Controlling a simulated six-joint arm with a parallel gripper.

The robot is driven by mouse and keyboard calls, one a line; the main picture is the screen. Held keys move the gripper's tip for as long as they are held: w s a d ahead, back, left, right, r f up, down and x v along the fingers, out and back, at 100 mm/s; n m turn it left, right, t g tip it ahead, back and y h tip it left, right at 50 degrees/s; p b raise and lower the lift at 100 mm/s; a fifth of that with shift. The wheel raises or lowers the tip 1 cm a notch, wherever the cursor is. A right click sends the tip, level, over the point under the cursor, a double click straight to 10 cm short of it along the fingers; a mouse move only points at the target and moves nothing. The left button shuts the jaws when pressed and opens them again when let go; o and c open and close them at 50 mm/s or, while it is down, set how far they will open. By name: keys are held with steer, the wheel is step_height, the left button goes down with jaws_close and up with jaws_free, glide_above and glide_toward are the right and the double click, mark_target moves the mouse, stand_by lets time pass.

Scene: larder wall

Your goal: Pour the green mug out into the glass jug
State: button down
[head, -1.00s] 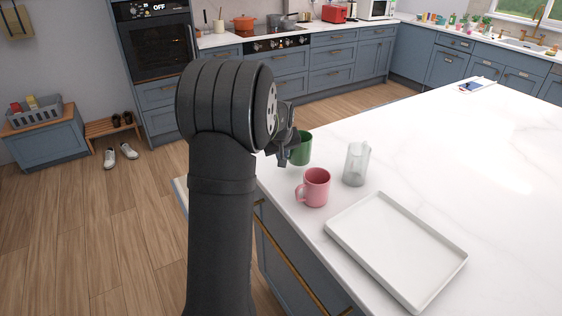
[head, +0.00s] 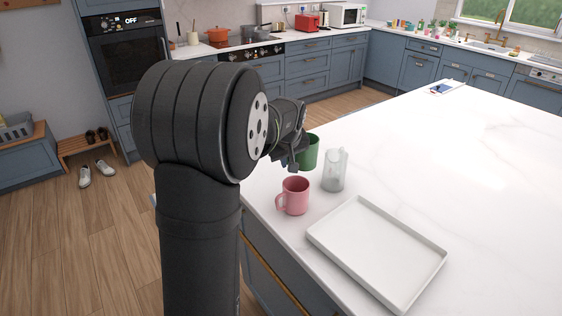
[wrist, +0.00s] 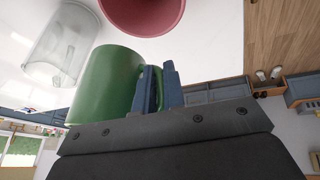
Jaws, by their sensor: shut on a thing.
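The green mug (head: 311,150) is held by my gripper (head: 298,155) at the near end of the white worktop. In the wrist view, the two blue fingers (wrist: 163,88) are closed at the side of the green mug (wrist: 105,85), where its handle is. The mug looks roughly upright; its contents are hidden. The clear glass jug (head: 335,170) stands on the worktop just right of the mug, with a small gap between them in the head view. The jug also shows in the wrist view (wrist: 62,45).
A pink mug (head: 295,196) stands close in front of the jug and green mug, and appears in the wrist view (wrist: 145,12). A white tray (head: 317,237) lies nearer the front right. The worktop right of the jug is clear.

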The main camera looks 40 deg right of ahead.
steer(key=w+d+f, duration=0.3)
steer(key=w+d, duration=0.1)
steer(key=w, duration=0.3)
steer(key=shift+f, duration=0.25)
steer(key=shift+d, duration=0.1)
